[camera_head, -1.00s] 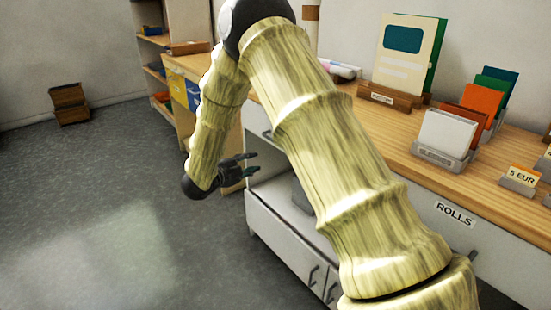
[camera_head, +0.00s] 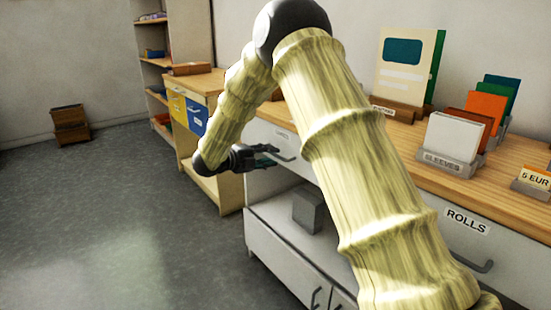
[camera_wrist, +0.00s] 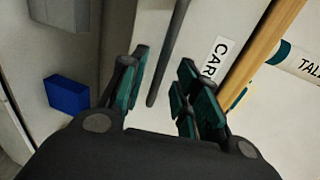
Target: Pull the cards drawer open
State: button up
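The cards drawer (camera_head: 264,136) is a pale drawer front under the wooden counter, partly hidden by my arm in the head view. Its label, starting "CAR", shows in the wrist view (camera_wrist: 218,58). Its dark bar handle (camera_head: 284,153) also shows in the wrist view (camera_wrist: 168,55). My gripper (camera_head: 272,156) is open at the drawer front. In the wrist view my gripper (camera_wrist: 160,95) has its teal-padded fingers apart, and the handle's end lies in the gap between them. I cannot tell whether a finger touches it. The drawer looks closed.
The rolls drawer (camera_head: 467,222) is to the right, with its own handle. Below the cards drawer is an open shelf with a grey box (camera_head: 308,210); a blue box (camera_wrist: 67,95) shows in the wrist view.

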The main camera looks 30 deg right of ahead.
aim_at(274, 155)
jog(key=shift+x, duration=1.65)
grip_shut()
